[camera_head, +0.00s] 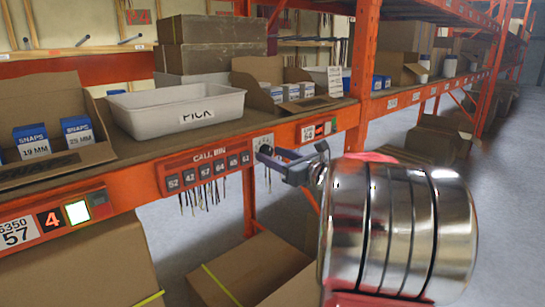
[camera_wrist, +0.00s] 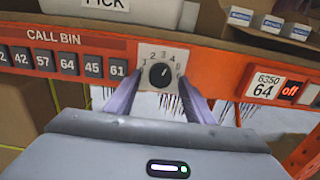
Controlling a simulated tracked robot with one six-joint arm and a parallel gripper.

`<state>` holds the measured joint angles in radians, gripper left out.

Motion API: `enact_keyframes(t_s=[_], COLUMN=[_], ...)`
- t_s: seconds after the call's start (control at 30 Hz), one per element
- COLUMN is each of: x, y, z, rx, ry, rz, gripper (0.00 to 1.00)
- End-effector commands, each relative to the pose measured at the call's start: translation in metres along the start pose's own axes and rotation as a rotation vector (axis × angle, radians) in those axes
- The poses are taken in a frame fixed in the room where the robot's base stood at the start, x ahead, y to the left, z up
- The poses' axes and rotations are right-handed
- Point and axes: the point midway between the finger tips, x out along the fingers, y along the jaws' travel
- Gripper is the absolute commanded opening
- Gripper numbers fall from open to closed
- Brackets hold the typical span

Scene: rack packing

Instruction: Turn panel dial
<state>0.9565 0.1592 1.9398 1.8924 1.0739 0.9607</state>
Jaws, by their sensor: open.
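The panel dial is a black round knob (camera_wrist: 159,74) on a pale square plate (camera_wrist: 163,54) with numbers around it, of which 2, 3 and 4 read most clearly. Its pale pointer mark seems to point up and slightly right. The plate shows in the head view (camera_head: 263,141) on the orange shelf beam, partly hidden by my gripper. My gripper (camera_wrist: 158,92) is open, with one finger on each side of the knob, low and in front of the plate. Whether the fingers touch the knob I cannot tell. In the head view my gripper (camera_head: 279,163) is close to the plate.
Left of the dial is the CALL BIN panel (camera_head: 208,170) with numbered buttons. Right of it is a 64 label reading "off" (camera_wrist: 266,87). A white PICK tote (camera_head: 178,108) and open cartons stand on the shelf above. Cables hang below the beam.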

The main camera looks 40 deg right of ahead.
Motion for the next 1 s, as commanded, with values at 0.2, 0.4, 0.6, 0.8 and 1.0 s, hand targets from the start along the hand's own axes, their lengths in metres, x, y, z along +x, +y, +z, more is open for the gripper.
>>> enact_keyframes(t_s=[0.2,0.4,0.6,0.8,1.0], x=[0.0037,0.0036,0.0036,0.0035,0.0035], y=[-0.0002,0.0001,0.0002,0.0002,0.0002], z=[0.0003,0.0003,0.0003,0.0003,0.0003], rx=[0.000,0.000,0.000,0.000,-0.003], ry=[0.000,0.000,0.000,0.000,0.000], rz=[-0.001,0.000,0.000,0.000,0.000], gripper=[0.48,0.43,0.29,0.15,0.08])
